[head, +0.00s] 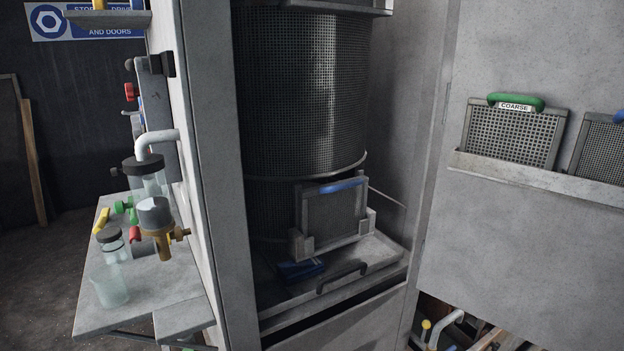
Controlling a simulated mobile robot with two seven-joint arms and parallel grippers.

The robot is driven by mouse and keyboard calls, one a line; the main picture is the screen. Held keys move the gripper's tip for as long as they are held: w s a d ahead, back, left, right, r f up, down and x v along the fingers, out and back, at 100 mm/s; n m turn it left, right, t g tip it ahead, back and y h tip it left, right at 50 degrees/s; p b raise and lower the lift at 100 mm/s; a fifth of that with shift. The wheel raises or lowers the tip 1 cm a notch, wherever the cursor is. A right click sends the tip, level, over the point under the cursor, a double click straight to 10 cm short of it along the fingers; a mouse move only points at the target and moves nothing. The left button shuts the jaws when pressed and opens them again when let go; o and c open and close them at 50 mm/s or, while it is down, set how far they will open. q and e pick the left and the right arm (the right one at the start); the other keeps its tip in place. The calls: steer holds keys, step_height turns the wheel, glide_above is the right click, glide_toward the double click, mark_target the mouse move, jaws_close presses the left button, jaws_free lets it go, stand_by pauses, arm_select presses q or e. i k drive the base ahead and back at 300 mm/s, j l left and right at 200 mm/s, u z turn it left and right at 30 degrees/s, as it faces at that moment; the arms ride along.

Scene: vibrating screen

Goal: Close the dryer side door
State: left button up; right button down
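A grey cabinet (207,150) stands open at the front, and a dark mesh drum (300,95) shows inside it. A wide grey panel (540,240) at the right, angled out from the opening's right edge, looks like a door standing open. Its far edge is outside the picture. No label names the dryer side door, so I cannot tell for certain that this panel is it. Neither of my grippers is in view.
The panel's ledge holds a green-handled screen (514,132) marked COARSE and a blue-handled one (602,148). A side shelf (135,310) at left carries jars and a beaker (110,290).

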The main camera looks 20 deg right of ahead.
mark_target(536, 255)
steer(key=k+l+u, duration=0.1)
steer(key=l+u, duration=0.15)
steer(key=l, duration=0.15)
steer(key=k+l+u, duration=0.1)
steer(key=l+u, duration=0.2)
steer(key=k+l, duration=0.1)
steer(key=l, duration=0.2)
steer(key=k+l+u, duration=0.15)
steer(key=l, duration=0.2)
steer(key=k+l, duration=0.15)
steer(key=l, duration=0.15)
steer(key=k+l, duration=0.2)
steer(key=l, duration=0.25)
steer(key=k+l, duration=0.2)
steer(key=l, duration=0.25)
steer(key=k+l+u, duration=0.1)
steer(key=l, duration=0.35)
steer(key=k+l, duration=0.55)
steer(key=l, duration=0.3)
steer(key=k+l+u, duration=0.1)
steer(key=l, duration=0.3)
steer(key=k+l, duration=0.6)
steer(key=l, duration=0.25)
